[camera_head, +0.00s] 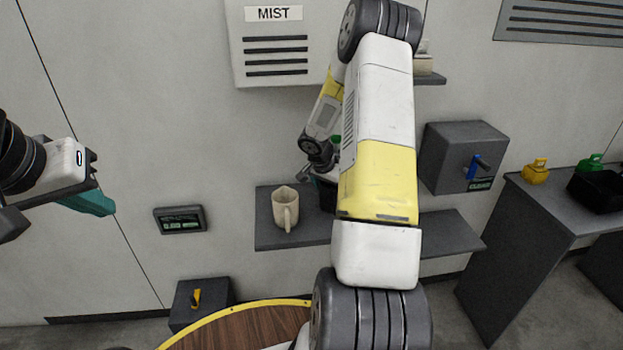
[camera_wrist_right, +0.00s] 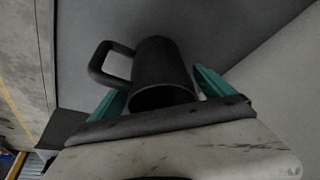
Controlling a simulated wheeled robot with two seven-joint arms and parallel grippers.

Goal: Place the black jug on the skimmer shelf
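The black jug (camera_wrist_right: 162,75) is a dark tapered mug with a loop handle on its left in the right wrist view. Its mouth faces that camera. My right gripper (camera_wrist_right: 162,90) has a teal finger on each side of the jug, close against its rim, and looks shut on it. In the head view, the jug (camera_head: 326,195) shows as a dark piece at the shelf beside the beige jug, mostly hidden by my right arm. The right fingertips are hard to make out there. My left gripper (camera_head: 95,200) hangs at the far left, away from the shelves, with teal fingers; its opening is unclear.
A beige jug (camera_head: 286,208) stands on the dark wall shelf (camera_head: 265,225). Another shelf (camera_head: 450,232) continues to the right. A higher shelf (camera_head: 430,79) is partly hidden. A grey box with a blue lever (camera_head: 465,155) is on the wall. A round wooden table (camera_head: 240,330) is below.

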